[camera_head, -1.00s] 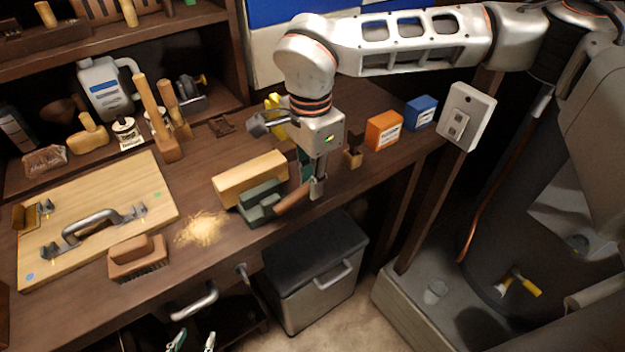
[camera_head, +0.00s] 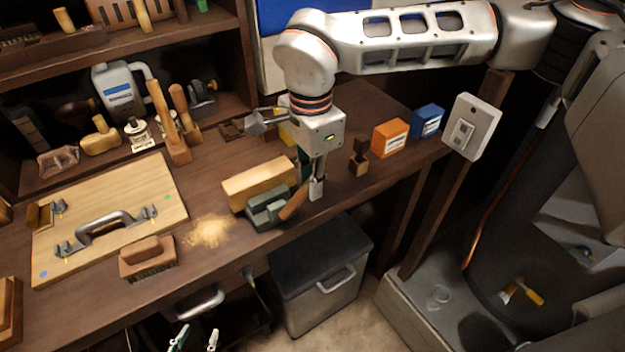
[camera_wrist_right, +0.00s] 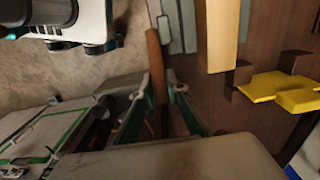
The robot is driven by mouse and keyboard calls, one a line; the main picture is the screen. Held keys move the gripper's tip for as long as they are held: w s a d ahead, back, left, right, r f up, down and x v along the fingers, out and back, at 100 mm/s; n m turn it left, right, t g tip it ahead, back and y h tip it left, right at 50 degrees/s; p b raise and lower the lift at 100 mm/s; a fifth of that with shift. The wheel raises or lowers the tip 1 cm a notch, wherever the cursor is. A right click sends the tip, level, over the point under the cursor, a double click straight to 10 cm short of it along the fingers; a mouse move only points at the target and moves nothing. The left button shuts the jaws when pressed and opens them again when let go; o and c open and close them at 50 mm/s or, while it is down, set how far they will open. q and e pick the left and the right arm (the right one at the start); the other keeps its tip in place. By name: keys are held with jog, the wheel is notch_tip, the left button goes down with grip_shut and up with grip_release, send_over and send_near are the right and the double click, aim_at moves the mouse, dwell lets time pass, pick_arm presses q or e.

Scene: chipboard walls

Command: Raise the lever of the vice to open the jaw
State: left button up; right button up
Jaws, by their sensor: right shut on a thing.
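The green vice (camera_head: 268,208) sits near the front edge of the workbench, with a pale wooden block (camera_head: 258,180) at its jaw. Its brown lever (camera_head: 295,203) slants up to the right from the vice body. My right gripper (camera_head: 316,188) is shut on the lever near its outer end. In the right wrist view the brown lever (camera_wrist_right: 153,60) runs in between the two teal fingers of my right gripper (camera_wrist_right: 160,88). The jaw faces are mostly hidden by the block. My left gripper (camera_head: 196,338) shows at the bottom edge with two separated fingertips, open and empty.
Sawdust (camera_head: 212,231) and a brush (camera_head: 147,258) lie left of the vice. A wooden board (camera_head: 150,190) with a metal handle is further left. Orange (camera_head: 390,137) and blue (camera_head: 428,121) boxes stand right. A grey bin (camera_head: 318,285) stands below the bench front.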

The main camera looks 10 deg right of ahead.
jog(key=shift+s+a+r, duration=0.15)
jog(key=shift+a+r, duration=0.35)
jog(key=shift+r, duration=0.05)
jog(key=shift+s+a+r, duration=0.1)
jog(key=shift+a, duration=0.1)
jog(key=shift+s+a+r+p, duration=0.2)
jog(key=shift+a+r+p, duration=0.2)
jog(key=shift+a, duration=0.2)
jog(key=shift+s+a, duration=0.1)
jog(key=shift+a, duration=0.05)
jog(key=shift+s+a+r, duration=0.15)
jog(key=shift+a, duration=0.3)
jog(key=shift+s+a+r, duration=0.1)
jog(key=shift+s+a, duration=0.05)
jog(key=shift+a, duration=0.3)
jog(key=o, duration=0.8)
jog(key=shift+d, duration=0.1)
